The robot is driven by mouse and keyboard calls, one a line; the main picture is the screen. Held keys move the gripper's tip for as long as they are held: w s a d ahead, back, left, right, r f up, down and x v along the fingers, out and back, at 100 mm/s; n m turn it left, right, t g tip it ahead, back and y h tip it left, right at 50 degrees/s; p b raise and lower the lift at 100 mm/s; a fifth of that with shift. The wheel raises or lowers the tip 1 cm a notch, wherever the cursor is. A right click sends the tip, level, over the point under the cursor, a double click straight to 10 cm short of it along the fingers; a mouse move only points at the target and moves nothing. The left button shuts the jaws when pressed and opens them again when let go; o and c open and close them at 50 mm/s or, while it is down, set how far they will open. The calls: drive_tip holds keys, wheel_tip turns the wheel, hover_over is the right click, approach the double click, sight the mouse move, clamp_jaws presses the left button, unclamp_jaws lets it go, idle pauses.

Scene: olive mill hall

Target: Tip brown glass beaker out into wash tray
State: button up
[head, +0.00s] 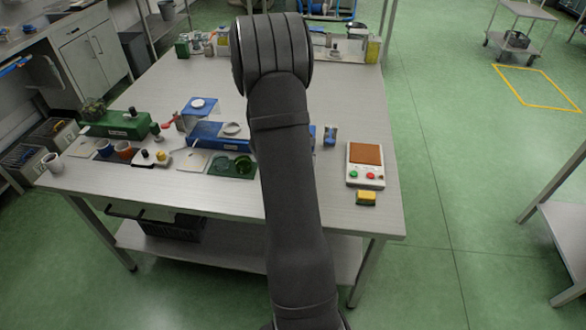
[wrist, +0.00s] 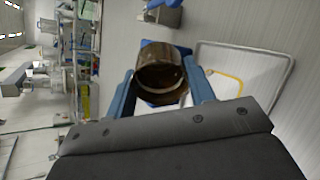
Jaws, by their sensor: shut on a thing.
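The brown glass beaker (wrist: 160,72) is between the blue fingers of my gripper (wrist: 161,80) in the wrist view. The fingers are shut on its sides. Its dark round opening faces toward the camera; what is inside cannot be made out. A pale, rounded tray-like outline (wrist: 291,62), probably the wash tray, lies on the grey surface to the right of the beaker, apart from it. In the head view my arm hides my gripper and the beaker, and no wash tray can be made out clearly.
A button box (head: 365,165) and a yellow block (head: 366,198) sit at the right. Bottles stand along the back edge.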

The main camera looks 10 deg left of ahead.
drive_tip(key=shift+w, duration=0.1)
drive_tip(key=shift+w+d+f+g+y, duration=0.1)
drive_tip(key=shift+g+y, duration=0.4)
drive_tip(key=shift+g, duration=0.4)
drive_tip(key=shift+g, duration=0.4)
drive_tip(key=shift+w+d+r+y, duration=0.1)
drive_tip(key=shift+r+y, duration=0.2)
drive_tip(key=shift+r, duration=0.1)
drive_tip(key=shift+r+g, duration=0.15)
drive_tip(key=shift+g, duration=0.25)
drive_tip(key=shift+w+d+g+y+b, duration=0.15)
drive_tip(key=shift+w+g+y+b, duration=0.2)
drive_tip(key=shift+g+y+b, duration=0.35)
